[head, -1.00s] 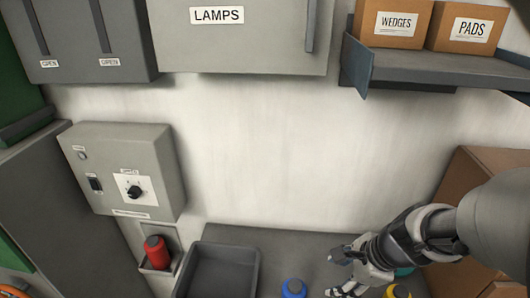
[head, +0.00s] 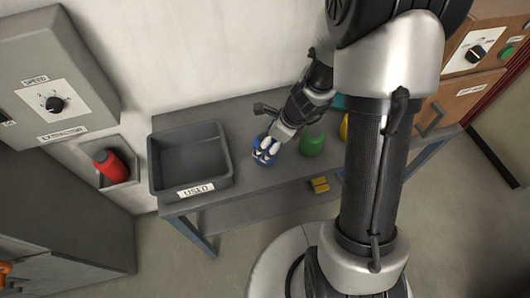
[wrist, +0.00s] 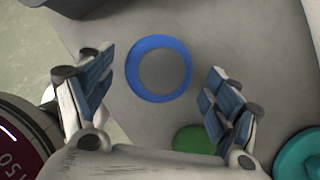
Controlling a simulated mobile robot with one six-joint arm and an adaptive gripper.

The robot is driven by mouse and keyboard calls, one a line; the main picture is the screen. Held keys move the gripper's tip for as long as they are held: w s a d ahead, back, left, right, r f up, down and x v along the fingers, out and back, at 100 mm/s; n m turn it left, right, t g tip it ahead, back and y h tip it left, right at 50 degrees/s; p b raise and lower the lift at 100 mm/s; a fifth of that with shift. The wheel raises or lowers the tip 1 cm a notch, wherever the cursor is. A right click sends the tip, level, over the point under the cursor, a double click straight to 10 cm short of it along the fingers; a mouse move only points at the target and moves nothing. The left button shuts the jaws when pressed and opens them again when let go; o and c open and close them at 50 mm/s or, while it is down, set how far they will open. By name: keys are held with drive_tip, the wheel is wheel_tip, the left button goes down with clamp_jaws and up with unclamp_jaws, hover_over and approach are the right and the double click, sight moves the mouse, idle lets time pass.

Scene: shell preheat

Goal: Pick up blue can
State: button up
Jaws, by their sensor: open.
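The blue can (head: 262,158) stands on the grey bench, to the right of the grey bin, and my gripper (head: 266,146) partly covers it in the head view. In the wrist view the blue can (wrist: 159,69) shows from above as a blue ring with a grey top. My gripper (wrist: 158,100) is open there, one finger to each side and the can between and beyond the fingertips. I see no contact with the can. How far the fingers are above it is hard to tell.
A green can (head: 313,144) stands just right of the blue can; a yellow can (head: 344,128) is farther right. The grey bin (head: 190,160) marked USED stands on the left. A red can (head: 110,165) sits in a wall holder. A teal round object (wrist: 300,158) shows lower right.

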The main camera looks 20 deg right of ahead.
drive_tip(key=shift+a+b+x, duration=0.15)
drive_tip(key=shift+b+x, duration=0.7)
drive_tip(key=shift+x, duration=0.7)
drive_tip(key=shift+a+b+x, duration=0.1)
drive_tip(key=shift+b+x, duration=0.7)
drive_tip(key=shift+x, duration=0.75)
drive_tip(key=shift+w+r, duration=0.1)
drive_tip(key=shift+r, duration=0.1)
drive_tip(key=c, duration=1.3)
drive_tip(key=shift+c, duration=0.5)
drive_tip(key=shift+r, duration=0.1)
